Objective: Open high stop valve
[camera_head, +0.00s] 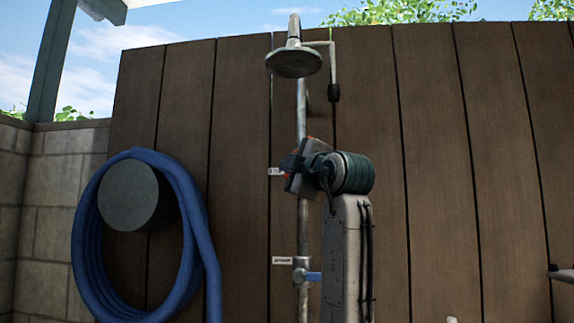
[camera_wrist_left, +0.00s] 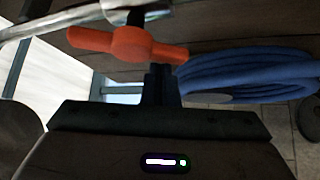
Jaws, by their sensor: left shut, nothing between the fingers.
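The high stop valve's orange-red handle (camera_wrist_left: 125,42) shows in the left wrist view, close to the metal pipe (camera_wrist_left: 75,18). In the head view only small red bits of it show around my left gripper (camera_head: 292,163), beside the upper white label (camera_head: 275,171). My left gripper is shut and empty. In the wrist view its fingertips (camera_wrist_left: 160,72) are at the handle's right half; I cannot tell whether they touch it. The lower valve with a blue handle (camera_head: 313,276) sits further down the same pipe, next to another label (camera_head: 283,260). My right gripper is not in view.
A shower head (camera_head: 293,62) tops the pipe on a brown plank wall (camera_head: 440,150). A coiled blue hose (camera_head: 85,245) hangs around a round grey holder (camera_head: 133,196) at the left. A stone wall (camera_head: 55,200) stands at the far left. The planks right of my arm are mostly clear.

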